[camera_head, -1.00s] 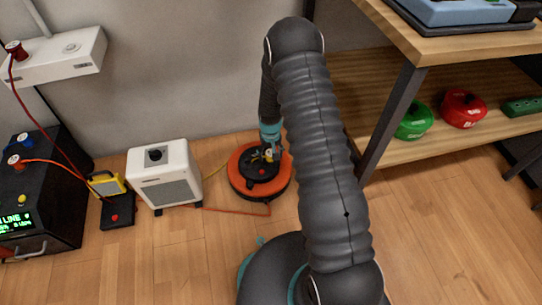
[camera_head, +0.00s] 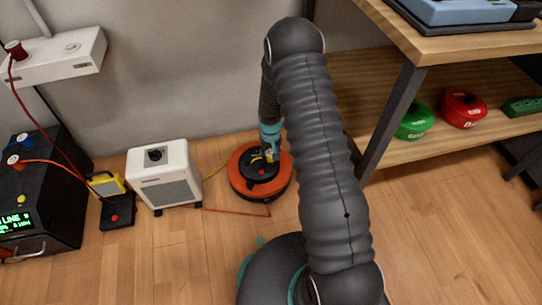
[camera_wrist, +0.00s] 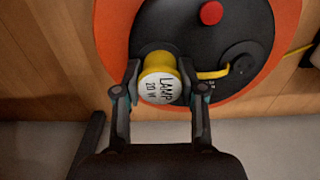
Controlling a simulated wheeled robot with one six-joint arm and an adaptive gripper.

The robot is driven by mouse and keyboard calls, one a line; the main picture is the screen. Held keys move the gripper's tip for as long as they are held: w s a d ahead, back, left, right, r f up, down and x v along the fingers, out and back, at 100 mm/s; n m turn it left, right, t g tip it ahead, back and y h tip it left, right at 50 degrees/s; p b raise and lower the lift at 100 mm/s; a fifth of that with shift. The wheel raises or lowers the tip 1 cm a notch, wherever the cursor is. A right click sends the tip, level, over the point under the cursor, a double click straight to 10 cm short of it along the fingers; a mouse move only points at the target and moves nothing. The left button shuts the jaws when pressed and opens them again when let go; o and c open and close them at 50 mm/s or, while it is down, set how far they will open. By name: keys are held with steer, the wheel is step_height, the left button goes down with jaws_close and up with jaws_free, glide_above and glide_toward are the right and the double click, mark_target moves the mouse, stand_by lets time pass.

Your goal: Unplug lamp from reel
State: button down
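The reel, an orange disc with a black centre, lies on the floor by the wall; its orange rim shows in the head view (camera_head: 240,184) and the wrist view (camera_wrist: 113,30). A yellow plug (camera_wrist: 159,86) with a white cap marked "LAMP 20 W" stands on its black face. My gripper (camera_wrist: 160,76) has a finger on each side of the plug, apparently touching it. The same gripper shows small in the head view (camera_head: 270,148). A yellow cord leaves the plug to the right. The plug's lower end is hidden. A yellow lamp (camera_head: 106,184) stands at the left.
A white heater-like box (camera_head: 165,178) stands between lamp and reel. A black unit (camera_head: 40,190) is far left. A wooden shelf (camera_head: 455,75) with green and red items is at the right.

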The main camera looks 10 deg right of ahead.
mark_target(271, 153)
steer(key=shift+r+p, duration=1.55)
steer(key=shift+r, duration=1.45)
